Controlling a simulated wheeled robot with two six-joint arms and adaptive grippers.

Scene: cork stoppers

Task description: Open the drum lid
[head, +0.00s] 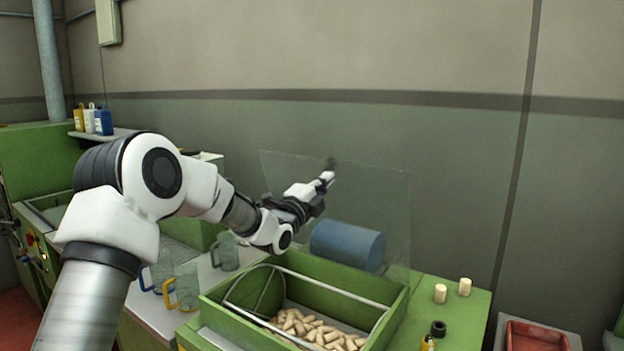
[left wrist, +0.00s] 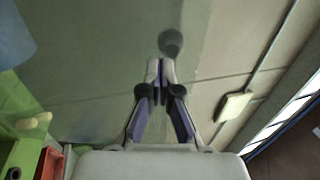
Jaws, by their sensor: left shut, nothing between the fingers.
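The drum lid (head: 385,205) is a clear panel standing upright above the back of the green drum housing (head: 300,270), so the front is uncovered. A dark round knob (head: 331,163) is near its top edge; it also shows in the left wrist view (left wrist: 171,42). My left gripper (head: 326,178) is shut and empty, in front of the lid just below the knob. In the left wrist view its fingertips (left wrist: 161,66) are together, close to the knob; I cannot tell if they touch it. My right gripper is not in view.
Many corks (head: 315,330) lie inside the green housing. A blue cylinder (head: 345,245) is behind it. Clear jugs (head: 183,287) stand at left. A red tray (head: 537,337) is at lower right.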

